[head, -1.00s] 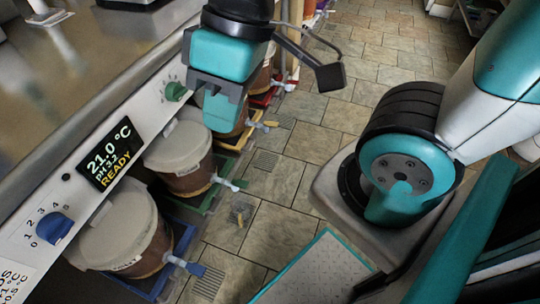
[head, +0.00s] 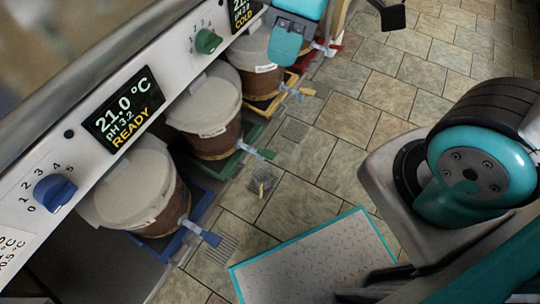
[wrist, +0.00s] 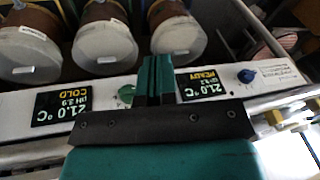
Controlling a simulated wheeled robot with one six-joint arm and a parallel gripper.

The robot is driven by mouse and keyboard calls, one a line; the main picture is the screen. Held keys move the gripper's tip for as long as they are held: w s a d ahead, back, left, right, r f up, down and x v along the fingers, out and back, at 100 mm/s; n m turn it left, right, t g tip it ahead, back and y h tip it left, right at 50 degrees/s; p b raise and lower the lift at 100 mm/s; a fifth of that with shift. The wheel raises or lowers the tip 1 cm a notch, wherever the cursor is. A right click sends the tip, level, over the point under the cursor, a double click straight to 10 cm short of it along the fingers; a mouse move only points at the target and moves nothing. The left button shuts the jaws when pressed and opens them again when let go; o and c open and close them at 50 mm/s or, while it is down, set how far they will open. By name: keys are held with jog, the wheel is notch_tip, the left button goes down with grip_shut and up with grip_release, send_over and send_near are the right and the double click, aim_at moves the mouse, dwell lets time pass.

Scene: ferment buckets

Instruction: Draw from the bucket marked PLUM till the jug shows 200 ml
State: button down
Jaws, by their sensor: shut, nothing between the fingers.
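White-lidded brown buckets stand under the counter in the head view: one on a blue tray (head: 135,190), one on a green tray (head: 208,105), one on a yellow tray (head: 258,50). Their front labels are too small to read, so I cannot tell which is PLUM. Taps with a blue handle (head: 208,237), a green handle (head: 265,154) and a yellow handle (head: 302,91) face the floor. My gripper (head: 286,47) is shut and empty, at the top of the head view. In the wrist view its fingers (wrist: 156,76) lie together before the panel. I see no jug.
The control panel carries a blue knob (head: 55,192), a green knob (head: 208,40) and a display (head: 122,115) reading 21.0 °C, pH 3.2, READY. Tiled floor (head: 335,130) is open beside the taps. A small tan object (head: 262,187) lies on the floor.

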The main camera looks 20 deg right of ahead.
jog(key=w+f+n+h+b, duration=0.1)
jog(key=w+f+n+b, duration=0.35)
jog(key=f, duration=0.65)
jog(key=w+f+n+h+b, duration=0.1)
jog(key=w+f+n+b, duration=0.2)
jog(key=w+f+b, duration=0.5)
jog(key=n+g+h+b, duration=0.1)
jog(key=n+h+b, duration=0.1)
jog(key=n+b, duration=0.45)
send_over(271, 155)
jog(key=w+a, duration=0.2)
jog(key=w, duration=0.1)
notch_tip(271, 155, down, 19)
jog(key=shift+s+d+r+n+p, duration=0.1)
jog(key=shift+s+d+n+p, duration=0.15)
jog(key=shift+n+p, duration=0.15)
jog(key=f+b, duration=0.3)
jog(key=f, duration=0.1)
jog(key=s+d+f+b, duration=0.1)
jog(key=f+b, duration=0.2)
jog(key=f, duration=0.2)
jog(key=s+f+b, duration=0.1)
jog(key=f+b, duration=0.2)
jog(key=f, duration=0.1)
jog(key=shift+d+f, duration=0.2)
jog(key=shift+f, duration=0.2)
jog(key=shift+s+a, duration=0.1)
jog(key=shift+a, duration=0.05)
